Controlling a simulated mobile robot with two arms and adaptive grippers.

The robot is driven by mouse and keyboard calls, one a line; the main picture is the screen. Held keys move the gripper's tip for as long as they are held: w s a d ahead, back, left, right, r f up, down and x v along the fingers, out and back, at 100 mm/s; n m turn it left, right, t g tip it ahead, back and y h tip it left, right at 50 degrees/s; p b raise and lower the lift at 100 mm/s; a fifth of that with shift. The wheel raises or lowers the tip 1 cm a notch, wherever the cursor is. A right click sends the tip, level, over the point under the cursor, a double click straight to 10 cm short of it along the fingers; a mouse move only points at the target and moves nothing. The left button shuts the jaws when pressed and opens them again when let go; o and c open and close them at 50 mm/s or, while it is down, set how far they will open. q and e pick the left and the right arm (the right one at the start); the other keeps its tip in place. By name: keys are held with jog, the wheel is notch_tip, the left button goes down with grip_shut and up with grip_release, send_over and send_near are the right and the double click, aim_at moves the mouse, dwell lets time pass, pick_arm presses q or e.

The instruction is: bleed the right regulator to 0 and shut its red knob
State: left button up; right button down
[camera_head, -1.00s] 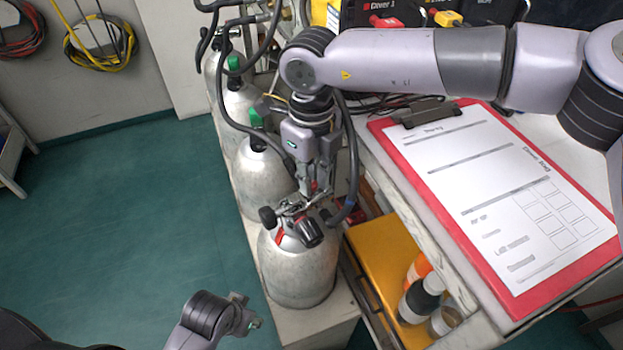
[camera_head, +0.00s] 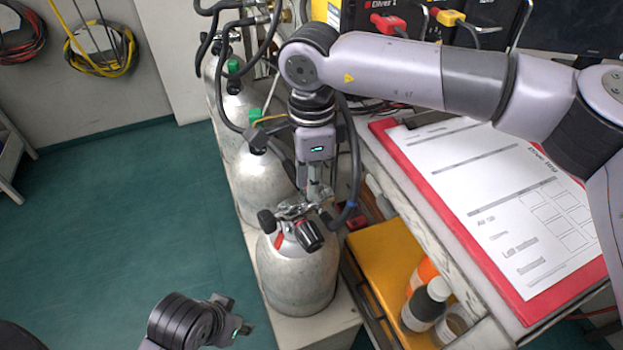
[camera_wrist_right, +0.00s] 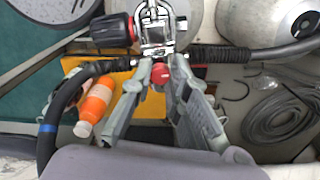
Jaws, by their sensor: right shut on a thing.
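The right regulator (camera_head: 290,212), a chrome yoke with hoses, sits on top of the nearest silver cylinder (camera_head: 300,275). In the right wrist view its chrome yoke (camera_wrist_right: 155,28) is just beyond my fingertips, and its small red knob (camera_wrist_right: 160,73) lies between them. My right gripper (camera_wrist_right: 163,75) is shut on the red knob. In the head view my right gripper (camera_head: 316,188) points down at the regulator, and the red knob is hidden. A black-and-red valve knob (camera_head: 308,236) faces forward on the cylinder. My left gripper (camera_head: 235,322) is low in the picture, away from the cylinders; its fingers are unclear. No gauge reading is legible.
More silver cylinders (camera_head: 232,110) stand in a row behind. Black hoses (camera_head: 353,165) pass close to my right gripper. A red clipboard (camera_head: 450,215) lies on the bench at right. A yellow case (camera_head: 385,262) and bottles (camera_head: 424,303) are below it. Green floor is clear at left.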

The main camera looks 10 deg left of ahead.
jog(key=shift+n, duration=0.8)
jog(key=c, duration=1.5)
grip_release()
notch_tip(320, 180, up, 12)
jog(key=shift+r, duration=0.1)
